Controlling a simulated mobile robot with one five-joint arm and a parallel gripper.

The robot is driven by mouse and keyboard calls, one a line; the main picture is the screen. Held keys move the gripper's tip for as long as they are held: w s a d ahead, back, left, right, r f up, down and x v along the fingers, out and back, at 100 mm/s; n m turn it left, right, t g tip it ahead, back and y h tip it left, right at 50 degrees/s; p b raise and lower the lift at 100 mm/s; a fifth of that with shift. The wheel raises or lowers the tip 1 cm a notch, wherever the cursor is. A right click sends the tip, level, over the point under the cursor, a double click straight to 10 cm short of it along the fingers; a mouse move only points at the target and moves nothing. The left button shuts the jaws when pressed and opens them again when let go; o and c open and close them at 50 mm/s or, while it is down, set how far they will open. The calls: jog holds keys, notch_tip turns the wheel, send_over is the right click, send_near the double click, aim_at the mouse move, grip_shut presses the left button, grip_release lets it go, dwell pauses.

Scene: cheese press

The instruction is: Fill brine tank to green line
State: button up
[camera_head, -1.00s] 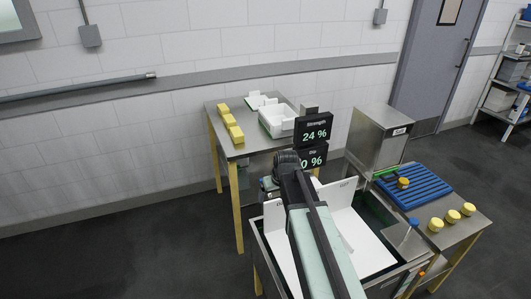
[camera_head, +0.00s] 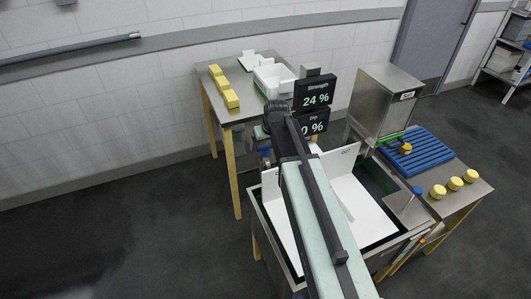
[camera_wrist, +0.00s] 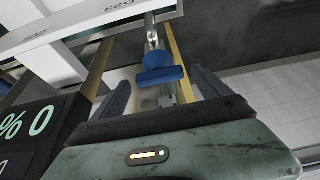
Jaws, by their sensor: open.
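The brine tank (camera_head: 272,238) is an open metal tank in the lower middle of the head view, with white panels (camera_head: 352,200) in it. My arm crosses in front of it and hides part of the inside. I cannot make out the green line or the liquid level. A blue handle (camera_wrist: 162,76) on a metal fitting shows in the wrist view. My gripper (camera_wrist: 160,88) is open, its dark fingers on either side of the blue handle in the picture; I cannot tell whether they touch it. The head view hides my fingertips behind the arm.
Dark displays read Strength 24 % (camera_head: 316,93) and Dip 0 % (camera_head: 315,122). A table (camera_head: 229,112) at the left holds yellow blocks (camera_head: 223,87) and a white tray (camera_head: 284,80). To the right are a metal box (camera_head: 383,100), a blue slatted rack (camera_head: 425,151) and yellow rounds (camera_head: 455,183).

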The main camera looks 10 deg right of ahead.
jog(key=shift+b+x, duration=0.4)
jog(key=shift+x, duration=0.65)
jog(key=shift+s+r, duration=0.1)
jog(key=c, duration=1.4)
jog(key=shift+o, duration=0.2)
jog(key=shift+n, duration=0.3)
jog(key=shift+n+g+y, duration=0.25)
jog(key=shift+n+y, duration=0.25)
jog(key=shift+n, duration=0.8)
jog(key=shift+n+g+y, duration=0.25)
jog(key=shift+n+y, duration=0.25)
jog(key=shift+n, duration=0.8)
